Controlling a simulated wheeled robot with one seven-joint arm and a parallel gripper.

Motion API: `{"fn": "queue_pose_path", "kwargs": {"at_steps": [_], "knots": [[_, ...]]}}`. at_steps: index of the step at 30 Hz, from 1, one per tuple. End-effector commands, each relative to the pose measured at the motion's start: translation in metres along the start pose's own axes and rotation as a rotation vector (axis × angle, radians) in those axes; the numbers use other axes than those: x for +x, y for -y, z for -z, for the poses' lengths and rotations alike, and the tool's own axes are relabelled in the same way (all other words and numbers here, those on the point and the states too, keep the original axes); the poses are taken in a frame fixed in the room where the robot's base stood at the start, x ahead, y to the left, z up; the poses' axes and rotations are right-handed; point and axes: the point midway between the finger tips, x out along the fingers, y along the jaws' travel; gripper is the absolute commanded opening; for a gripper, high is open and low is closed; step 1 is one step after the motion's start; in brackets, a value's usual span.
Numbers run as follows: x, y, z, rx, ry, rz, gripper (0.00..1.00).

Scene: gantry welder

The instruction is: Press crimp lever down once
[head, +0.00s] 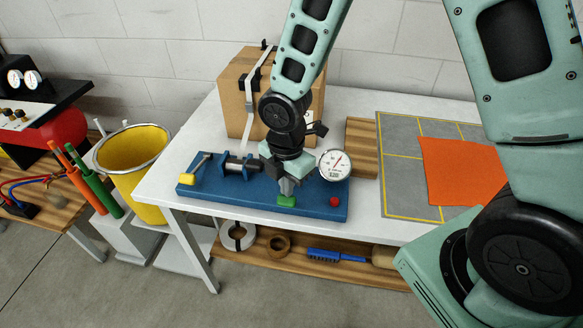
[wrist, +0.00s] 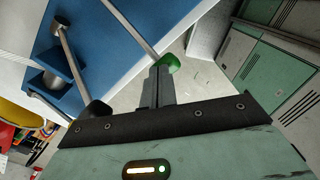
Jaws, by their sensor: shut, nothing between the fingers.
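A blue base plate (head: 235,196) on the white table carries a lever with a yellow grip (head: 187,181) at its left end and a green grip (head: 287,201) near its front edge. In the wrist view the green grip (wrist: 171,63) sits at the end of a thin metal rod. No label shows which one is the crimp lever. My gripper (head: 286,187) is shut and empty, pointing down just above the green grip. In the wrist view my closed fingers (wrist: 158,83) end at or very near it; contact is unclear. My wrist partly hides the plate's middle.
A metal cylinder in dark holders (head: 238,165), a round gauge (head: 334,165) and a red knob (head: 335,201) are close by on the plate. A cardboard box (head: 234,95) stands behind. A grey mat with an orange sheet (head: 460,172) lies to the right.

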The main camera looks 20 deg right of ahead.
Motion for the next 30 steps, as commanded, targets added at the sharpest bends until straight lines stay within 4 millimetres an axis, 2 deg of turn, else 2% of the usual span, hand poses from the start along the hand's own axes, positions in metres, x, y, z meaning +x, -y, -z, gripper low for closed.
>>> {"fn": "queue_pose_path", "kwargs": {"at_steps": [10,30], "knots": [[-0.007,0.004,0.002,-0.003,-0.002,0.010,0.00],[-0.066,0.003,0.003,-0.004,-0.002,0.008,0.00]]}}
